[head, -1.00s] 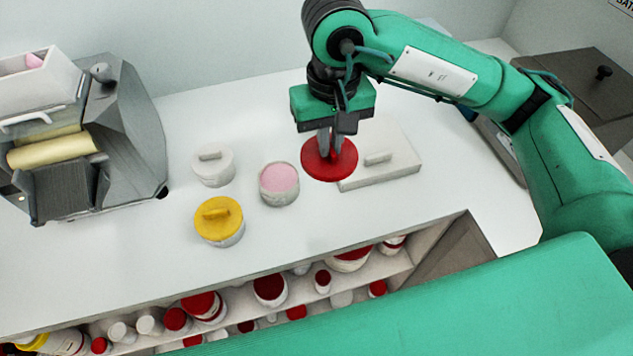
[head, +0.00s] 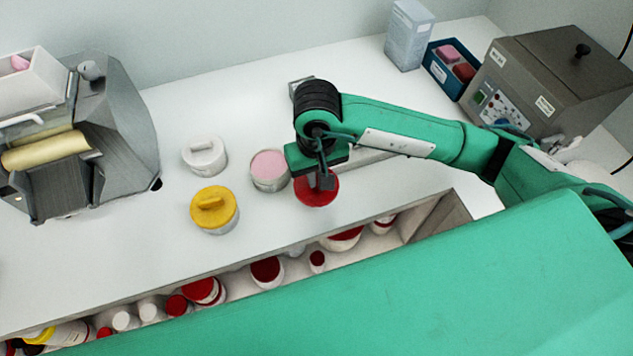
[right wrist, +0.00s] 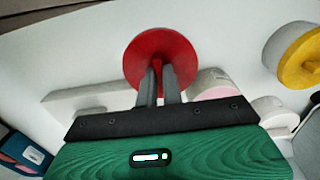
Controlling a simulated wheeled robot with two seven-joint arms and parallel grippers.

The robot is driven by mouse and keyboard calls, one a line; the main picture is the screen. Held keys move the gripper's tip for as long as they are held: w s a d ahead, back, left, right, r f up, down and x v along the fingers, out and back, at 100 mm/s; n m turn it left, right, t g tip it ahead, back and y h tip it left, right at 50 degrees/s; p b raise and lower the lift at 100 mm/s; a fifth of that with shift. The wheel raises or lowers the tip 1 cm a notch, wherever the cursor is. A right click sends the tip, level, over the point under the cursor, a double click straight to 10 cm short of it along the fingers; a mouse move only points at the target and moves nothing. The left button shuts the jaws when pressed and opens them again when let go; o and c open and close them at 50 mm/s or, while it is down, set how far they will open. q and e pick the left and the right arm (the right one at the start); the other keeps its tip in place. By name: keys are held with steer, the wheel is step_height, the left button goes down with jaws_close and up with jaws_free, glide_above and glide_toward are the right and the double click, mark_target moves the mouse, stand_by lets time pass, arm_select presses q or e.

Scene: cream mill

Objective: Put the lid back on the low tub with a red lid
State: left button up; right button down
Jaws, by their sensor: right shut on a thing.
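The low tub (head: 270,185) stands open on the white counter, with pink contents showing at its top. The red lid (head: 316,194) is a round disc held in my right gripper (head: 322,182), just right of and nearer the front than the tub. The lid is apart from the tub's opening; its height above the counter is hard to tell. In the right wrist view, my right gripper (right wrist: 159,75) is shut on the middle of the red lid (right wrist: 145,48). The tub (right wrist: 215,85) shows there partly hidden behind the fingers and palm. My left gripper is out of view.
A yellow-lidded tub (head: 214,212) and a white-lidded tub (head: 205,157) stand left of the open tub. A grey roller machine (head: 100,140) stands at left. Red-capped containers (head: 266,270) fill the shelf below the counter's front edge.

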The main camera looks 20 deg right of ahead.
mark_target(316, 189)
steer(key=shift+f+p, duration=0.5)
steer(key=shift+f, duration=1.85)
steer(key=shift+f+b, duration=0.15)
steer(key=shift+b, duration=0.15)
steer(key=c, duration=1.5)
jaws_free()
steer(key=shift+c, duration=0.2)
